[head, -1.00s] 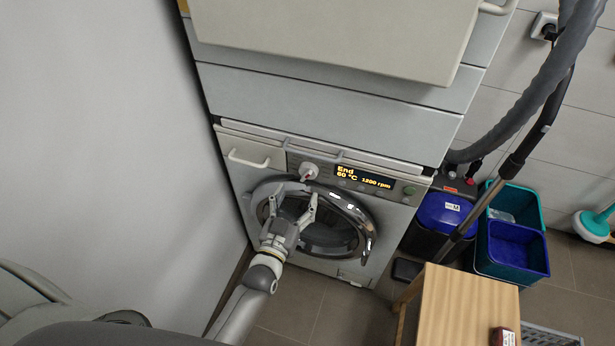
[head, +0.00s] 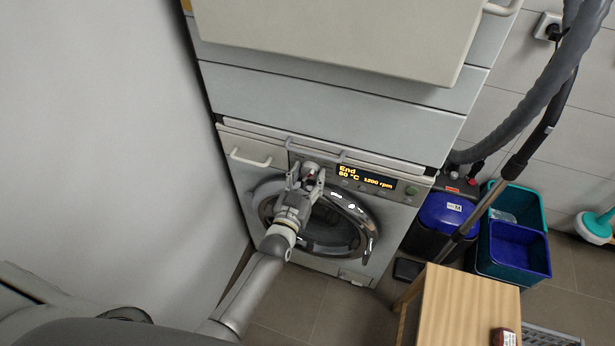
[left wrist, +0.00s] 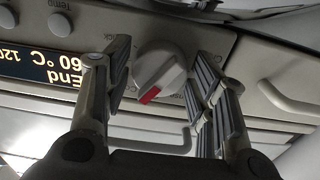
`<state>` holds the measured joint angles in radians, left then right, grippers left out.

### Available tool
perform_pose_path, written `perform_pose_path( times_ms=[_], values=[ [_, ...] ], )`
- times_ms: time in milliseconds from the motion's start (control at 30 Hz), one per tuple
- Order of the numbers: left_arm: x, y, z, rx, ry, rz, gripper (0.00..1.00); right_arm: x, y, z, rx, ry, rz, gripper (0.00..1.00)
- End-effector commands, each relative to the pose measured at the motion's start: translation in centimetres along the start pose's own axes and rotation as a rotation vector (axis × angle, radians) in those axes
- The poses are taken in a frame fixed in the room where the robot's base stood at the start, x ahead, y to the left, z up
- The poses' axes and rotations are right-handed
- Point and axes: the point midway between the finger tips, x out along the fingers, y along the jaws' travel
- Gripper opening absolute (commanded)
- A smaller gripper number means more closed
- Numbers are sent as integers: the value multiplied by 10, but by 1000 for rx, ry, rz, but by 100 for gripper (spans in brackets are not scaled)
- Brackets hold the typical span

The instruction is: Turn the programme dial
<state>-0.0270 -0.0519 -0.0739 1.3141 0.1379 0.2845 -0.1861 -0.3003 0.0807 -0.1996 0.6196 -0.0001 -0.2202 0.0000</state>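The programme dial (left wrist: 160,72) is a round white knob with a red mark, on the washing machine's control panel. In the left wrist view it sits between the two open fingers of my left gripper (left wrist: 165,80), with gaps visible at both sides. In the head view my left gripper (head: 305,172) reaches up to the dial (head: 309,169) and partly hides it. The display (head: 366,177) right of the dial reads "End", "60 °C", "1200 rpm". My right gripper is not in view.
The round door (head: 330,225) lies below the panel. A detergent drawer handle (head: 250,158) is left of the dial. A thin horizontal handle (head: 330,150) runs above the panel. A wooden stool (head: 465,310) and blue buckets (head: 515,250) stand to the right.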

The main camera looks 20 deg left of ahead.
Motion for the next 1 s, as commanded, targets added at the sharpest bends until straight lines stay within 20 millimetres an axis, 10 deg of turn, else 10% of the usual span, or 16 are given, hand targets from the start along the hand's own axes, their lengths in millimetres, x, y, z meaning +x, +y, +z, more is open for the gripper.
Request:
perform_pose_path(
  times_ms=[200,1000],
  values=[
    [0,0,0,0,0,0,22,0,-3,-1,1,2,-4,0],
    [0,2,0,-380,-1,2,22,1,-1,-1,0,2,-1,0]
  ],
)
